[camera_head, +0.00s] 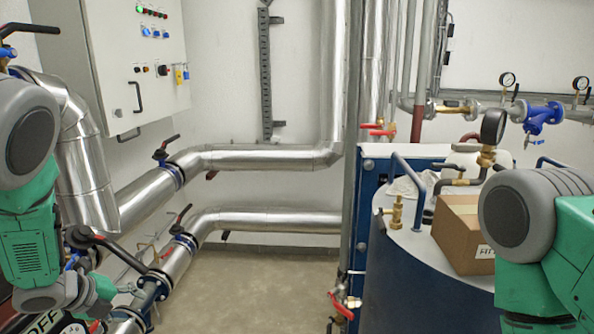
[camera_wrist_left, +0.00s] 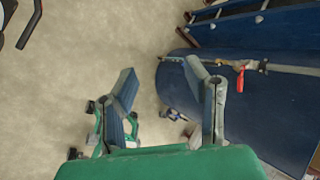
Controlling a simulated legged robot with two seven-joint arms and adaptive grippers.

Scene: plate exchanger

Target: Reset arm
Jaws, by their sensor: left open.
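My left arm (camera_head: 28,190) hangs down at the left edge of the head view. My left gripper (camera_head: 105,292) is low at the left there, in front of the silver pipes and black-handled valves, and partly cut off. In the left wrist view the left gripper (camera_wrist_left: 162,85) is open, its two fingers apart with nothing between them but floor and the edge of a blue tank behind. My right arm (camera_head: 545,230) shows at the right edge of the head view; its gripper is out of sight.
Silver pipes (camera_head: 270,157) line the wall. A control cabinet (camera_head: 115,75) hangs upper left. Bare floor (camera_head: 250,285) lies in the middle.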

